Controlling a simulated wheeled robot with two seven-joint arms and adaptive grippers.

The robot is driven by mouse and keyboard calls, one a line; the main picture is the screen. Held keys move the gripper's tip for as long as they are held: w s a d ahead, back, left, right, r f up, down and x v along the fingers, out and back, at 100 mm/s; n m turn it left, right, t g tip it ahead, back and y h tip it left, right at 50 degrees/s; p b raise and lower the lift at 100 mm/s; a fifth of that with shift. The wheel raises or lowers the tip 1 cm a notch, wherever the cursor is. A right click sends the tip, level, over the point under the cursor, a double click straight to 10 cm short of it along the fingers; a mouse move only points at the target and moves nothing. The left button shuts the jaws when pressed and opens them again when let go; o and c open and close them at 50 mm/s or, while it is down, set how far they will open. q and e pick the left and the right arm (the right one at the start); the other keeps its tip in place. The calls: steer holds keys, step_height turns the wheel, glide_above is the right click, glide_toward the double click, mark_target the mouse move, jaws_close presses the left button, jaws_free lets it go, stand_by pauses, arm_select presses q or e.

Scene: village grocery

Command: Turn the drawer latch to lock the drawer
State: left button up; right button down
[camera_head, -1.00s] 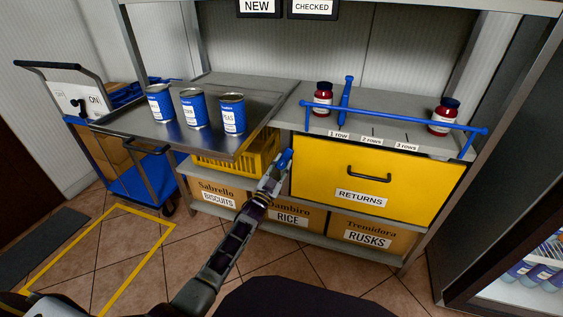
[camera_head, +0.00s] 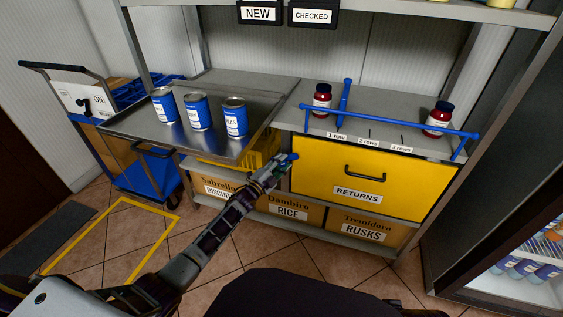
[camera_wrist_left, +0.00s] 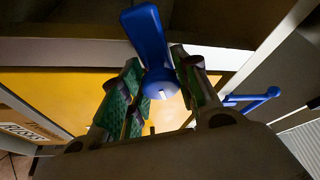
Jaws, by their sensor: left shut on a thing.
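The yellow drawer (camera_head: 330,170) with a dark handle and a RETURNS label sits under the grey shelf top, its front seemingly flush with the frame. The blue drawer latch (camera_head: 291,157) is at the drawer's upper left edge. In the left wrist view the latch (camera_wrist_left: 149,38) shows as a blue lever with a round hub, lying between the green-padded fingers. My left gripper (camera_head: 279,167) is shut on the latch, one finger on each side. The gripper partly hides the latch in the head view. My right gripper is not in view.
A metal tray (camera_head: 215,145) with three blue cans is at left. Boxes, including RICE (camera_head: 291,212), fill the lower shelf. A fridge stands at right.

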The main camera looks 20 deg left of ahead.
arm_select(q)
steer(key=shift+r+m+g+p, duration=0.1)
steer(key=shift+m+g+p, duration=0.5)
steer(key=shift+m+p, duration=0.9)
steer(key=shift+m+g, duration=0.3)
steer(key=shift+m, duration=0.7)
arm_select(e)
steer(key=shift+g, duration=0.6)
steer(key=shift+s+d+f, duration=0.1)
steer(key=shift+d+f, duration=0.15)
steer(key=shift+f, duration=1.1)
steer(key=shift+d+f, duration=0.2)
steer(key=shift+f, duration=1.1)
arm_select(q)
steer(key=shift+y, duration=0.3)
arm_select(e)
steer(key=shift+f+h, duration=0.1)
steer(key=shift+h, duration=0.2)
arm_select(q)
steer(key=o, duration=1)
steer(key=shift+o, duration=0.2)
steer(key=shift+s+a, duration=0.1)
steer(key=shift+s, duration=0.05)
steer(key=v, duration=1.1)
steer(key=shift+s+a, duration=0.2)
steer(key=shift+s, duration=0.1)
